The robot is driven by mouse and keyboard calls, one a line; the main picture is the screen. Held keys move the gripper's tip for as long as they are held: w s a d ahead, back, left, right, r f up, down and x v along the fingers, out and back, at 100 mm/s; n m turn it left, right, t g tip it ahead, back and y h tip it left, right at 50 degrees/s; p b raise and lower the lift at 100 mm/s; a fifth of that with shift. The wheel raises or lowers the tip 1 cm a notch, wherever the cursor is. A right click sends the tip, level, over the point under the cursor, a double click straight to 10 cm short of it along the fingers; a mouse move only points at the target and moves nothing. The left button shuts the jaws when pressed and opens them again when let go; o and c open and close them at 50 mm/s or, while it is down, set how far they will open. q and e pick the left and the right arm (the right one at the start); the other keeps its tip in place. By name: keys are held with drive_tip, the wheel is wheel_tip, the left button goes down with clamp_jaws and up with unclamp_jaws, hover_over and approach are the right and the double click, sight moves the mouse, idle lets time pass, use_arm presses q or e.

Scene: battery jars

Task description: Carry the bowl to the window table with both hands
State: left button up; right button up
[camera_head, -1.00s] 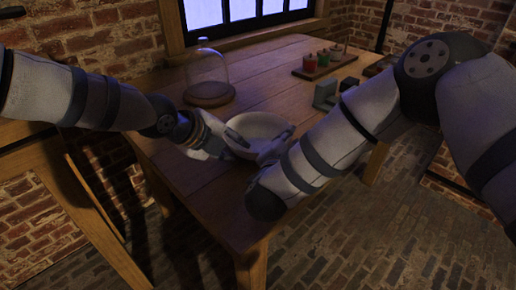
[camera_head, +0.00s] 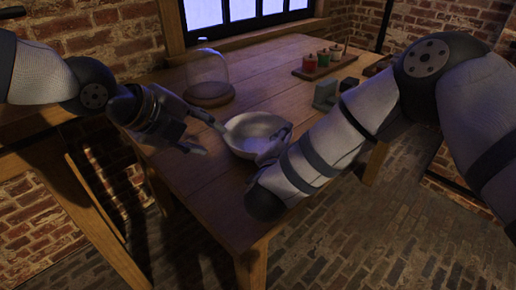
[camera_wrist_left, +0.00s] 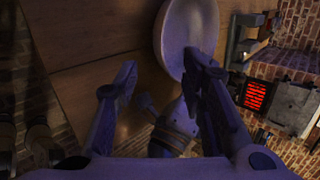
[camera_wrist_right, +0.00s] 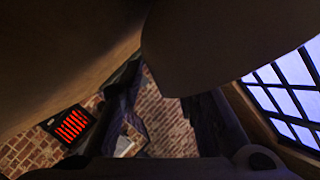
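The pale bowl (camera_head: 243,134) stands on the wooden table (camera_head: 205,180) below the window. My left gripper (camera_head: 207,137) is left of the bowl, its two fingers spread and nothing between them. One fingertip is close to the bowl's left rim; I cannot tell if it touches. In the left wrist view the bowl (camera_wrist_left: 180,40) lies ahead of the parted fingers (camera_wrist_left: 162,70). My right gripper (camera_head: 272,150) is at the bowl's right front side, partly hidden by its own arm. In the right wrist view its fingers (camera_wrist_right: 170,95) are apart and the bowl (camera_wrist_right: 230,45) looms dark above them.
A glass dome on a wooden base (camera_head: 209,95) stands behind and left of the bowl. A wooden rack with coloured jars (camera_head: 323,62) and a grey-green block (camera_head: 325,94) are farther back right. The table's front left is clear.

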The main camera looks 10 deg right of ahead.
drive_tip(key=shift+s+a, duration=0.1)
drive_tip(key=shift+s, duration=0.1)
drive_tip(key=v, duration=1.1)
drive_tip(key=shift+s+a+r, duration=0.15)
drive_tip(key=shift+s, duration=0.1)
use_arm(q)
drive_tip(key=shift+s+a+r, duration=0.3)
drive_tip(key=shift+a+r, duration=0.05)
drive_tip(key=shift+r, duration=0.15)
